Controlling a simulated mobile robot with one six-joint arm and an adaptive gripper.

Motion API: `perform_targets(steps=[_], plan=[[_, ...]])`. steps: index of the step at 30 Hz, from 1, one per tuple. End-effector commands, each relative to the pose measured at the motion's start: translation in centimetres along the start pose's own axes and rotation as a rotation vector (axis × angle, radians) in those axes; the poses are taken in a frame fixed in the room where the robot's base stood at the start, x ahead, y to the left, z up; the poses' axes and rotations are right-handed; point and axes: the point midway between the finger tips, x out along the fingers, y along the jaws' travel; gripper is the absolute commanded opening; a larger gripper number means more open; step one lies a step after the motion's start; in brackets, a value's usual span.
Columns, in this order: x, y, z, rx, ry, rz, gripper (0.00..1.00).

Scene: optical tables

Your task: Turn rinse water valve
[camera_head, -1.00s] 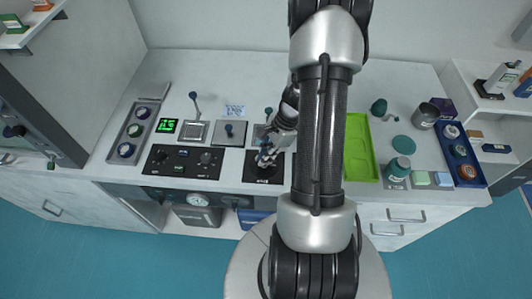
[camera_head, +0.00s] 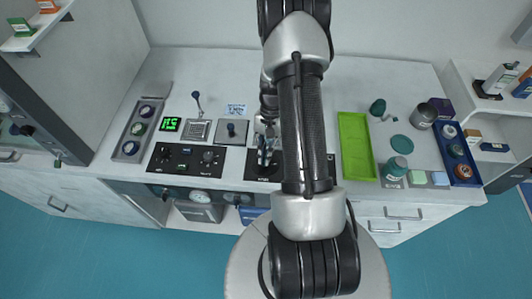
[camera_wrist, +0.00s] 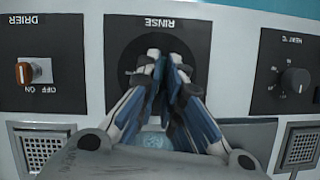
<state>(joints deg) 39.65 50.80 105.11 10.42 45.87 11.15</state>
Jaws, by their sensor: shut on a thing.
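The black RINSE panel (camera_wrist: 193,34) sits in the middle of the wrist view, its label upside down. It also shows near the front edge of the bench in the head view (camera_head: 254,174). My gripper (camera_wrist: 163,62) is over the middle of this panel. Its blue and white fingers are close together and shut on the rinse water valve. The fingers hide the valve handle, so I cannot tell how far it is turned. In the head view my gripper (camera_head: 265,158) points down at the panel, partly beside my arm.
A DRIER panel (camera_wrist: 45,75) with an orange-tipped switch is at left in the wrist view, and a HEAT panel (camera_wrist: 270,80) with a dial (camera_wrist: 295,80) at right. A green tray (camera_head: 355,150) lies right of my arm. Bare bench (camera_head: 180,70) is behind the panels.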

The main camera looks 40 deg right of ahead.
Motion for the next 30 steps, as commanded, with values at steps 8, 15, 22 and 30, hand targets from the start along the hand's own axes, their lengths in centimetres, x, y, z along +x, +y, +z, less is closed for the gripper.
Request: perform_targets(steps=[8, 15, 22, 30], plan=[[-0.01, -0.1, 0.01, -0.128, 0.001, 0.053, 0.0], [0.01, -0.14, 0.03, -0.171, 0.0, 0.071, 0.0], [0.02, -0.12, 0.03, -0.179, 0.0, 0.074, 0.0], [0.03, -0.12, 0.03, -0.178, 0.0, 0.073, 0.12]])
